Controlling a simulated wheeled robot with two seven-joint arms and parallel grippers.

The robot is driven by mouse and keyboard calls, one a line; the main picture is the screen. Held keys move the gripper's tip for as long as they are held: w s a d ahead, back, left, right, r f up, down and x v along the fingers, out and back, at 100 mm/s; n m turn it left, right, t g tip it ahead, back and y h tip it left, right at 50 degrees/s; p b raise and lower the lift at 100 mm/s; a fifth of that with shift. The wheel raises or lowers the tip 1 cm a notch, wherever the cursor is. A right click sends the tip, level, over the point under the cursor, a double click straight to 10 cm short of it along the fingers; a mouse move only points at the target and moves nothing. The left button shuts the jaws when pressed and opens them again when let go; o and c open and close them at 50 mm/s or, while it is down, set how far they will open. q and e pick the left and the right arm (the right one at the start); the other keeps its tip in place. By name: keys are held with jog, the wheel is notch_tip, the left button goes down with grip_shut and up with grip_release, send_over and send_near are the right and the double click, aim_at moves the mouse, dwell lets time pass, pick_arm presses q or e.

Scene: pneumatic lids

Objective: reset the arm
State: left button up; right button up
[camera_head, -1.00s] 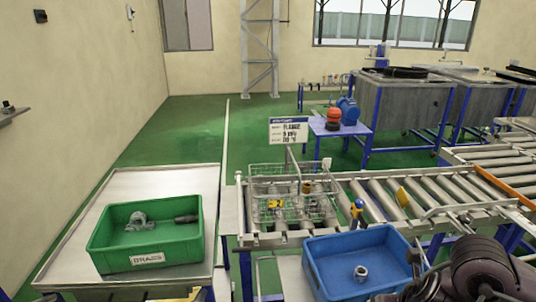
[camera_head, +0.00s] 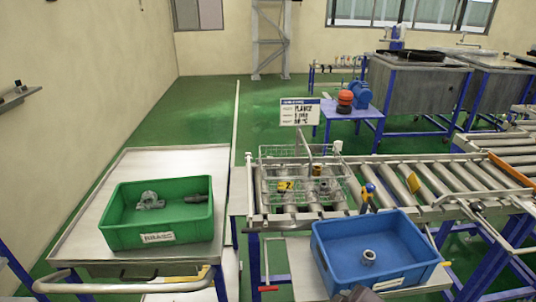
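Neither of my grippers can be made out in the head view. Only a small dark piece, which looks like part of my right arm, shows at the bottom edge, just below the blue bin (camera_head: 325,262). The blue bin holds one metal ring-shaped part (camera_head: 368,256). The green bin (camera_head: 120,236) stands on the metal-topped table (camera_head: 85,225) at left. It holds a grey metal fitting (camera_head: 150,201) and a darker part (camera_head: 197,198) near its right side.
A wire basket (camera_head: 265,172) with several parts sits on the roller conveyor (camera_head: 460,180), beside a sign (camera_head: 299,112). A blue table (camera_head: 342,114) with red and blue items and grey tanks (camera_head: 425,95) stand behind. Green floor is clear at the back left.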

jog(key=s+d+f+m+g+h, duration=0.1)
jog(key=s+d+f+m+g, duration=0.3)
jog(key=s+d+f+m, duration=0.3)
jog(key=s+a+f+g+b, duration=0.1)
jog(key=s+f+g+b, duration=0.2)
jog(key=f, duration=3.1)
jog(key=s+d+f+b, duration=0.2)
jog(key=s+d+f, duration=0.1)
jog(key=s+f, duration=1.5)
jog(key=shift+s+f+m, duration=0.25)
jog(key=shift+s+m, duration=0.05)
jog(key=shift+s, duration=0.6)
